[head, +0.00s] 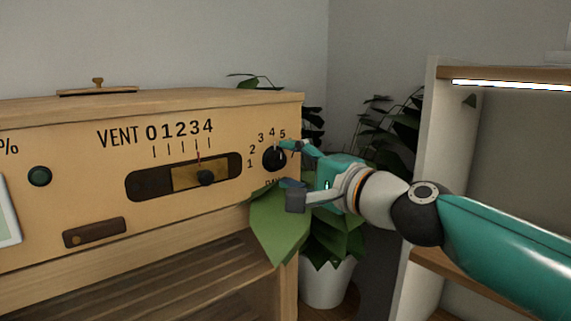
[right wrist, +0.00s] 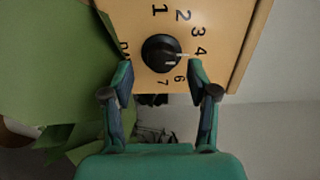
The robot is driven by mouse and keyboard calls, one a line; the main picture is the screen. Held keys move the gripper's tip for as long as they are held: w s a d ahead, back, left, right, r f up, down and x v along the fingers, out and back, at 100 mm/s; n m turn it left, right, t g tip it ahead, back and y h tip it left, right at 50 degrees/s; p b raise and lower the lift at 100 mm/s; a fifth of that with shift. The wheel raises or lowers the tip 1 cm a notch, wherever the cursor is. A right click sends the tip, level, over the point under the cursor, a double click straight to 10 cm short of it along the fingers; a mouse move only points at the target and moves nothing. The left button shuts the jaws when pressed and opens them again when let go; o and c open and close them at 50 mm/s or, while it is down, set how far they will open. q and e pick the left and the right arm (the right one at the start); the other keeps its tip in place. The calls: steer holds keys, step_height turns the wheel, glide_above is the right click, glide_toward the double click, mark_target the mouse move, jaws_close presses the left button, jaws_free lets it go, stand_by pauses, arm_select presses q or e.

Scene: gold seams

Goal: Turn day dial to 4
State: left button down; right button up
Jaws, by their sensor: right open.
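The day dial is a round black knob (head: 274,159) with a white pointer mark, on the right end of the wooden cabinet front. It also shows in the right wrist view (right wrist: 155,50), with numbers around it. There the white mark points right, between the 4 and the place of the 5, which a finger hides. My right gripper (head: 288,166) is open in front of the dial. In the right wrist view its fingertips (right wrist: 160,72) stand apart on either side of the dial's lower edge; I cannot tell if they touch it. My left gripper is not in view.
A vent slider (head: 206,177) with a 0 to 4 scale lies left of the dial. A white-sided shelf (head: 432,130) stands at the right.

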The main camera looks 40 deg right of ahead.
steer(key=s, duration=0.9)
steer(key=shift+s+d, duration=0.35)
steer(key=shift+s, duration=0.05)
steer(key=shift+f, duration=0.1)
